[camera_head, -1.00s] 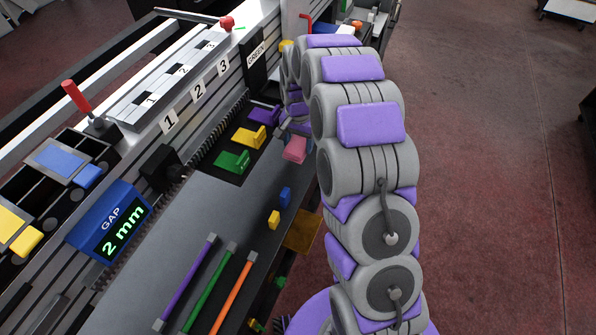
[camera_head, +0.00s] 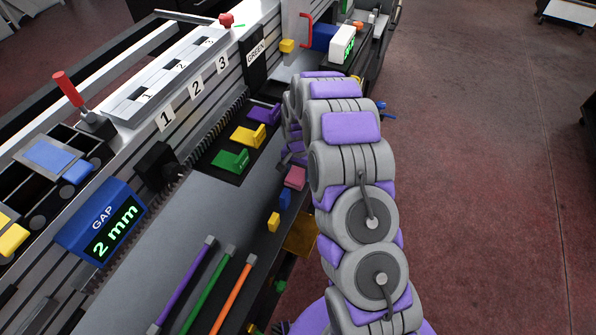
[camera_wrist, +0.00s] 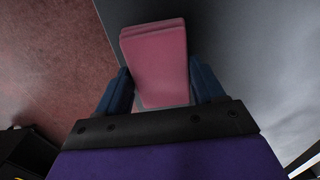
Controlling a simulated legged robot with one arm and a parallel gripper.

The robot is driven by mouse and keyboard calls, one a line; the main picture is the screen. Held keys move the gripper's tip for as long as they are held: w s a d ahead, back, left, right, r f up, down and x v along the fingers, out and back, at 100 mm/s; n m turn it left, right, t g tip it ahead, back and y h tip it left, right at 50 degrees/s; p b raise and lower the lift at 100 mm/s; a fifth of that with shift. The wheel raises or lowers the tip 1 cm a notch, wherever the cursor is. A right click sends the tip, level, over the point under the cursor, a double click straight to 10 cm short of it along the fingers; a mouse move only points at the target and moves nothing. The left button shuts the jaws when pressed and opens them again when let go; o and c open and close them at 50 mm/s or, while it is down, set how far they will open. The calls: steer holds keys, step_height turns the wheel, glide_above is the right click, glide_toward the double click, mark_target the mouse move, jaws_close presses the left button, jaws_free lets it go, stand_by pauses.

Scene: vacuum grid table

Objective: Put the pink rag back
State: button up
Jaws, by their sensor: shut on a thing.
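The pink rag (camera_wrist: 155,60) is a folded pink block between the two dark blue fingers of my gripper (camera_wrist: 162,84) in the wrist view. The gripper is shut on it. In the head view the pink rag (camera_head: 295,178) shows at the right edge of the grey table (camera_head: 215,215), just beyond a small blue block (camera_head: 285,199). I cannot tell whether the rag touches the table. In the head view my arm hides most of the gripper.
A small yellow block (camera_head: 273,222) stands by the blue one. Green (camera_head: 231,160), yellow (camera_head: 249,136) and purple (camera_head: 264,113) pieces sit on a dark mat. Purple, green and orange (camera_head: 233,297) rods lie in front. The blue gap display (camera_head: 102,225) reads 2 mm. The table's middle is clear.

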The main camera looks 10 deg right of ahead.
steer(key=o, duration=1)
